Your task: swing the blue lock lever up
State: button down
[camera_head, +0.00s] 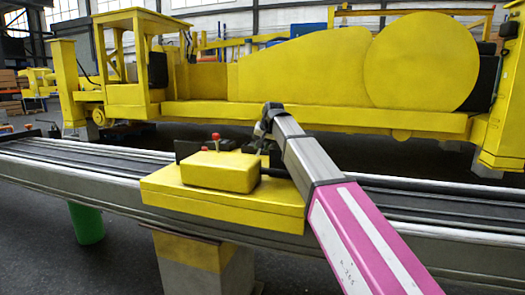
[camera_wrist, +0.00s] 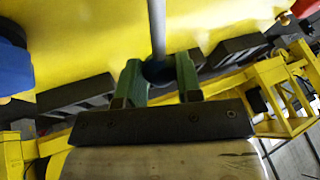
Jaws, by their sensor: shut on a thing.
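The lock lever shows in the wrist view as a thin grey rod (camera_wrist: 158,28) with a dark blue ball knob (camera_wrist: 158,71) at its near end. My gripper (camera_wrist: 160,80) has its two green fingers on either side of the knob and is shut on it. In the head view my gripper (camera_head: 268,122) is behind the yellow box on the bench, at the end of my grey and pink arm. The lever cannot be made out there; my wrist and the box hide that spot.
A yellow box (camera_head: 222,171) on a yellow plate (camera_head: 222,205) sits on the long rail bench (camera_head: 75,165). Red knobs (camera_head: 215,137) stand by it. A large yellow boom machine (camera_head: 310,70) is behind. A bright blue part (camera_wrist: 15,60) is at the wrist view's left edge.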

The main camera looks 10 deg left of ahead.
jog(key=shift+s+r+n+t, duration=0.3)
jog(key=shift+s+r+t, duration=0.6)
jog(key=shift+t, duration=0.4)
jog(key=shift+w+r, duration=0.1)
jog(key=shift+w, duration=0.05)
jog(key=c, duration=0.8)
grip_release()
jog(key=v, duration=1)
jog(key=shift+s+r, duration=0.25)
jog(key=shift+r, duration=0.05)
